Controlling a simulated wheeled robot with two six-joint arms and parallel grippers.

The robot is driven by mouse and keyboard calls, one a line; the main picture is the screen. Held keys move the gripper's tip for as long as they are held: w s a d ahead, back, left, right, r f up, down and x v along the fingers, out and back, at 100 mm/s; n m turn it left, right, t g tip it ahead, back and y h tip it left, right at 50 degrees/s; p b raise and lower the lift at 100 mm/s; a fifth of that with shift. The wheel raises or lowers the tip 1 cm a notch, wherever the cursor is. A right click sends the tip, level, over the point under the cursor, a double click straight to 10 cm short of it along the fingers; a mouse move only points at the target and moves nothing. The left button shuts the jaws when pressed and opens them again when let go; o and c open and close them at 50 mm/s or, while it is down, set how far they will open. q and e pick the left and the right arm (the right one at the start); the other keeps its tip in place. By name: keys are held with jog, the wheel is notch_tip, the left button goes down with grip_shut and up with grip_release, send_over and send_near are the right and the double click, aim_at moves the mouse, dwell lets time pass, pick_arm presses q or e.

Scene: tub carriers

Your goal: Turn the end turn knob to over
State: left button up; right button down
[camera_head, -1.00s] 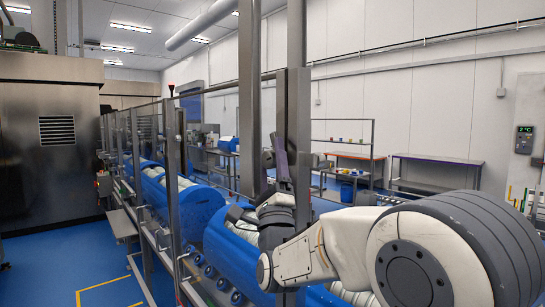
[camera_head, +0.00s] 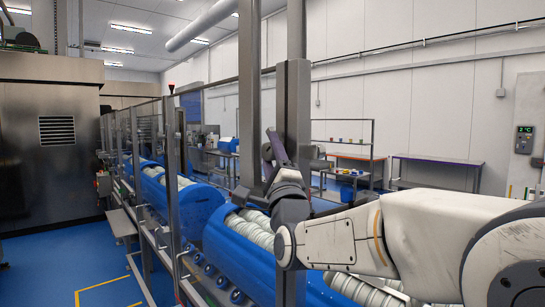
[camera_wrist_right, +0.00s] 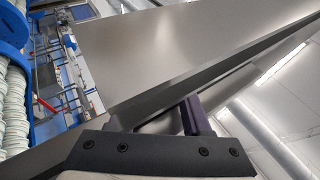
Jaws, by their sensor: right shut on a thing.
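My right gripper (camera_head: 277,150) is at the upright steel post (camera_head: 298,110) near the middle of the head view, with its dark purple fingers against the post's left side. In the right wrist view the fingers (camera_wrist_right: 160,118) stand close in front of a broad steel face (camera_wrist_right: 165,50). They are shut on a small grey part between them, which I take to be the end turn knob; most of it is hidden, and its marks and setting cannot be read. My left gripper is out of view.
Blue tubs (camera_head: 245,250) filled with pale rolled pieces stand on a line behind steel posts and clear panels. A steel cabinet (camera_head: 50,150) stands at the left. Tables (camera_head: 437,160) are at the back right. Blue floor shows open at lower left.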

jog(key=n+g, duration=0.1)
jog(key=n+g+p, duration=0.1)
jog(key=shift+r+g+y, duration=0.25)
jog(key=shift+g+y, duration=0.05)
jog(key=shift+y, duration=0.1)
jog(key=n+g+p, duration=0.1)
jog(key=g+p, duration=0.2)
jog(key=p, duration=0.3)
jog(key=n+g+h+p, duration=0.1)
jog(key=g+p, duration=0.2)
jog(key=p, duration=0.4)
jog(key=shift+n, duration=0.4)
jog(key=shift+f+g+p, duration=0.25)
jog(key=shift+g+p, duration=0.15)
jog(key=shift+p, duration=0.45)
jog(key=shift+c, duration=1.8)
grip_release()
